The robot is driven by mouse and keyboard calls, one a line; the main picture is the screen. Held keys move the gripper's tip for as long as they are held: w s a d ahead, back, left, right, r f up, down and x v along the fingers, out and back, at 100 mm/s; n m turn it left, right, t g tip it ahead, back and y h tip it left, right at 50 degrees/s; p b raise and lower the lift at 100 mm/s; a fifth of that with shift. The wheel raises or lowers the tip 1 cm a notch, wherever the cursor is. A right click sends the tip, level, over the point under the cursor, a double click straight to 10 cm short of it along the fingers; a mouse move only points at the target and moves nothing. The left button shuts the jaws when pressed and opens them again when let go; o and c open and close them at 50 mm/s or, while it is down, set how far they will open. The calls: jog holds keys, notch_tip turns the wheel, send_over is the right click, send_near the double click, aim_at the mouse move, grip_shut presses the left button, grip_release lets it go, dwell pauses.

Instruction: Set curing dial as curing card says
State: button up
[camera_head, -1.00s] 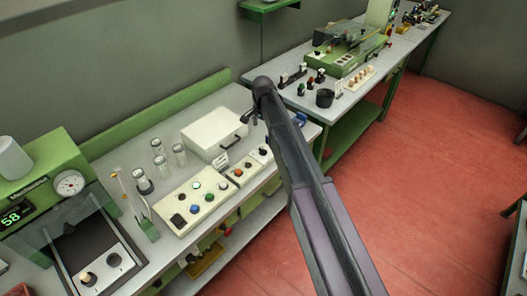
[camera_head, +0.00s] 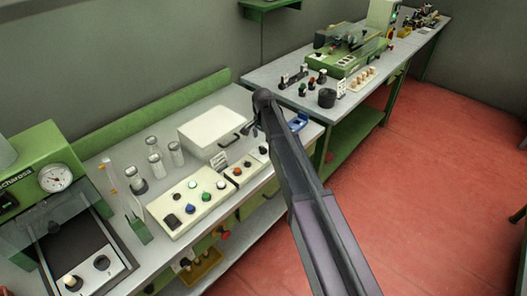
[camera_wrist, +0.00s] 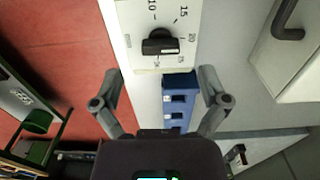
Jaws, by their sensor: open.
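A black dial knob (camera_wrist: 160,45) sits on a cream panel with printed numbers, among them 10 and 15, at the top of the wrist view. Its exact pointer setting is hard to tell. My gripper (camera_wrist: 160,75) is open and empty, its fingers apart on either side below the knob, not around it. In the head view my gripper (camera_head: 254,130) hangs over the right end of the near bench, beside the small cream control box (camera_head: 246,168). A small white printed card (camera_head: 219,160) stands behind that box; its text is too small to read.
A blue object (camera_wrist: 178,100) lies between my fingers' lines of view, just below the panel. A white lidded box (camera_head: 210,130) with a dark handle stands close to my gripper. A larger button panel (camera_head: 188,205) and glass vials (camera_head: 154,160) are to the left.

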aim_at(263, 148)
jog(key=shift+f+b, duration=1.7)
jog(key=shift+f, duration=0.35)
jog(key=c, duration=1.2)
